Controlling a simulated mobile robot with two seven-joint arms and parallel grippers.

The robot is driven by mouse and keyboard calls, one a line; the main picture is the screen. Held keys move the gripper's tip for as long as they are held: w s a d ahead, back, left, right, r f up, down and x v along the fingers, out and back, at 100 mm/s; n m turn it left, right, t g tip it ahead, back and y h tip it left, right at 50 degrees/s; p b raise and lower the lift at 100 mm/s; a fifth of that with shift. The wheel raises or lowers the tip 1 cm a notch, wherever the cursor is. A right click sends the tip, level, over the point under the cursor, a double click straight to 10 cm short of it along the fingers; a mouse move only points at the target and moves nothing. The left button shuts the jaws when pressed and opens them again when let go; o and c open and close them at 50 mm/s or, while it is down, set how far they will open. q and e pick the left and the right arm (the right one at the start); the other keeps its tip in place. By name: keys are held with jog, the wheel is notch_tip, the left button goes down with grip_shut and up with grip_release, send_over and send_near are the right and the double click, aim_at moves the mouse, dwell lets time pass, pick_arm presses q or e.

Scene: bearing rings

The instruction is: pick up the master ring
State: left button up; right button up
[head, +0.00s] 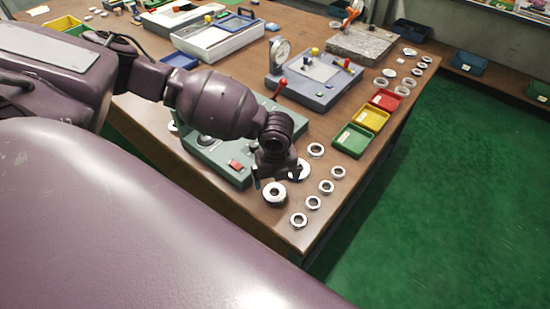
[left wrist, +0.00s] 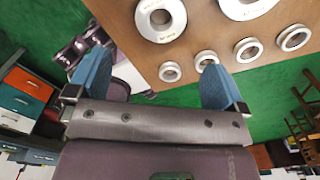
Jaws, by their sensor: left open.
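Two larger steel rings lie flat on the brown table by my left gripper. The nearer large ring (head: 274,193) sits just below it in the head view; the other large ring (head: 299,170) is partly hidden behind it. The left wrist view shows them at the top, one large ring (left wrist: 160,33) with small markings and another (left wrist: 245,12) cut by the frame edge. I cannot tell which is the master ring. My left gripper (head: 277,181) is open and empty above the table, its blue fingers (left wrist: 155,60) wide apart. My right gripper is not in view.
Several smaller rings (head: 326,187) line the table's right edge. A green-grey device (head: 215,155) stands left of the gripper. Green (head: 353,140), yellow (head: 370,117) and red (head: 385,100) bins stand farther back. Beyond the table edge is green floor (head: 450,200).

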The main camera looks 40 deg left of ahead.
aim_at(275, 196)
pick_arm(q)
jog(key=shift+w+a+f, duration=0.1)
jog(key=shift+a+f, duration=0.05)
jog(key=shift+f, duration=1.95)
jog(key=shift+w+a+f, duration=0.1)
jog(key=shift+a+f, duration=0.05)
jog(key=shift+f, duration=1.95)
jog(key=shift+c, duration=0.3)
jog(key=c, duration=1.2)
